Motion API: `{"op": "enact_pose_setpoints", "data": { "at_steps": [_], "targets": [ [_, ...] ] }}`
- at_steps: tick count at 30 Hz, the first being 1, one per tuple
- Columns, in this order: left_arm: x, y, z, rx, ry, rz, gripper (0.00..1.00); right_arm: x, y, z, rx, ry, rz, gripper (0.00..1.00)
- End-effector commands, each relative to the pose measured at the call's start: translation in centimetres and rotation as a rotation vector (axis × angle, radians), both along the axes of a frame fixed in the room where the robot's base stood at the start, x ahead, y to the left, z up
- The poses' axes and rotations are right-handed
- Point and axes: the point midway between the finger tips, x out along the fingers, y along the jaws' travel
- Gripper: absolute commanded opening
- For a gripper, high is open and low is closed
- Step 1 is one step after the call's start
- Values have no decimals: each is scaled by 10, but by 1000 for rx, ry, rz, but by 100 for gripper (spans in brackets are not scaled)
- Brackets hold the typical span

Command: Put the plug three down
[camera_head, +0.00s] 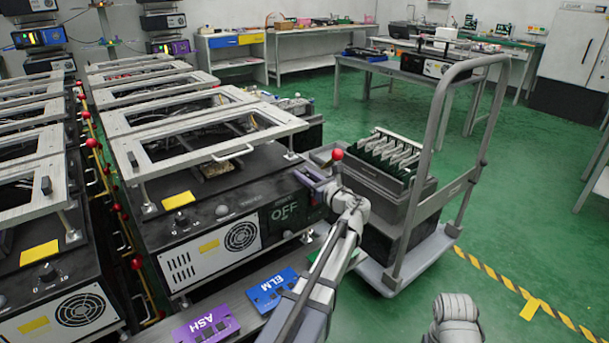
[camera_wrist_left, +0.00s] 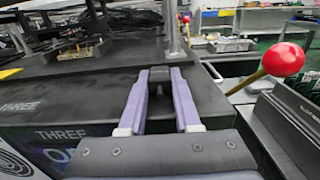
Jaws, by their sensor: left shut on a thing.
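Machine three (camera_head: 222,209) is a dark box under a silver frame; its front reads THREE beside a screen (camera_head: 288,211) showing OFF. The THREE label also shows in the left wrist view (camera_wrist_left: 61,134). My left gripper (camera_head: 313,178), with purple fingers, is at the right end of this machine's top. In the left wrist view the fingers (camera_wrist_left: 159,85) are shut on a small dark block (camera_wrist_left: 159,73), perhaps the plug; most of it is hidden. A red-knobbed lever (camera_wrist_left: 284,60) stands apart, right of the fingers. My right gripper is out of view.
A purple ASH card (camera_head: 205,325) and a blue ELM card (camera_head: 272,288) lie on the front ledge. A trolley (camera_head: 420,255) with a grey crate (camera_head: 418,205) of upright boards stands close on the right. Similar machines line the left. Green floor is free farther right.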

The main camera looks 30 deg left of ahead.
Motion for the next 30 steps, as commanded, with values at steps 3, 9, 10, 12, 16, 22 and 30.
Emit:
{"op": "enact_pose_setpoints", "data": {
  "at_steps": [3, 9, 10, 12, 16, 22, 30],
  "targets": [
    [0, 0, 1, 0, 0, 0, 40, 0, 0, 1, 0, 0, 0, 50],
    [0, 0, 1, 0, 0, 0, 61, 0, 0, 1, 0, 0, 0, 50],
    [0, 0, 1, 0, 0, 0, 61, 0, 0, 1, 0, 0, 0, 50],
    [0, 0, 1, 0, 0, 0, 61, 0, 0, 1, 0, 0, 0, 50],
    [0, 0, 1, 0, 0, 0, 61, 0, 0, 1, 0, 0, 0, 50],
    [0, 0, 19, 0, 0, 0, 61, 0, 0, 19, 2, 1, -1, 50],
    [-24, -57, 13, 0, 0, -4, 61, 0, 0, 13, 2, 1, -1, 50]
  ]
}}
